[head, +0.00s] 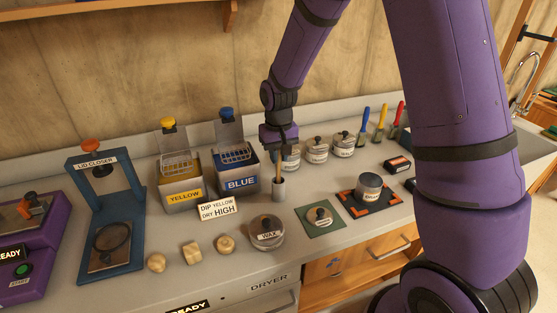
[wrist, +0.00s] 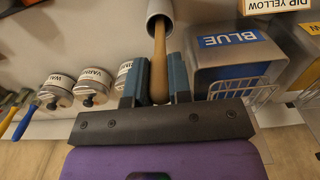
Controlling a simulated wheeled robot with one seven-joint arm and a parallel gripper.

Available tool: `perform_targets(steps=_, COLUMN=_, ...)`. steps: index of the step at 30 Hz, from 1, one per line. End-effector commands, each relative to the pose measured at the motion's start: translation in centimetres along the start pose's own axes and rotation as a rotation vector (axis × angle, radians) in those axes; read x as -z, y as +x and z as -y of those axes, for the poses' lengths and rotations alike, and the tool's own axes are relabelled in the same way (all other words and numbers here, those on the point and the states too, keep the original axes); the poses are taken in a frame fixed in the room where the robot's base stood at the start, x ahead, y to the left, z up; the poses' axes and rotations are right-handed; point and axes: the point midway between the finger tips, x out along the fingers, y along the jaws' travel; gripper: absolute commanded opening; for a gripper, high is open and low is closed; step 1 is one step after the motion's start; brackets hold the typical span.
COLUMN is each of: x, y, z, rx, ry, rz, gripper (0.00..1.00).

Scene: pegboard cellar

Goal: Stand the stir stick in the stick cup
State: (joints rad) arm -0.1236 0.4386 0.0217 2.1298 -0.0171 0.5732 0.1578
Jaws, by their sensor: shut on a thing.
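The stir stick (head: 279,168) is a thin tan wooden rod, held roughly upright. My gripper (head: 279,148) is shut on its upper part, above the stick cup. In the wrist view the stick (wrist: 159,50) runs between the two blue-grey fingers of my gripper (wrist: 155,80). The stick cup (head: 279,190) is a small grey cylinder standing on the counter, right of the blue bin. In the wrist view the stick's far end reaches into the mouth of the cup (wrist: 152,8). How deep it sits is hidden.
The blue bin (head: 237,183) with its wire basket stands close left of the cup. Several lidded jars (head: 317,151) stand behind and right.

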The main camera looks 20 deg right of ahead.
Motion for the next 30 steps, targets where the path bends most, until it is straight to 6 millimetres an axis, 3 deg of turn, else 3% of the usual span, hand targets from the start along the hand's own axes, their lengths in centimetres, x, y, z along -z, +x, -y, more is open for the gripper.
perform_targets(steps=4, x=0.0, y=1.8, z=0.0, rx=0.000, ry=0.000, rz=0.002, gripper=0.00)
perform_targets(steps=15, x=0.0, y=2.1, z=0.0, rx=0.000, ry=0.000, rz=0.000, gripper=0.00)
perform_targets(steps=16, x=0.0, y=2.1, z=0.0, rx=0.000, ry=0.000, rz=-0.001, gripper=0.24)
perform_targets(steps=19, x=0.0, y=2.0, z=0.0, rx=0.000, ry=0.000, rz=-0.001, gripper=0.45)
perform_targets(steps=30, x=0.0, y=1.5, z=0.0, rx=0.000, ry=0.000, rz=-0.001, gripper=0.45)
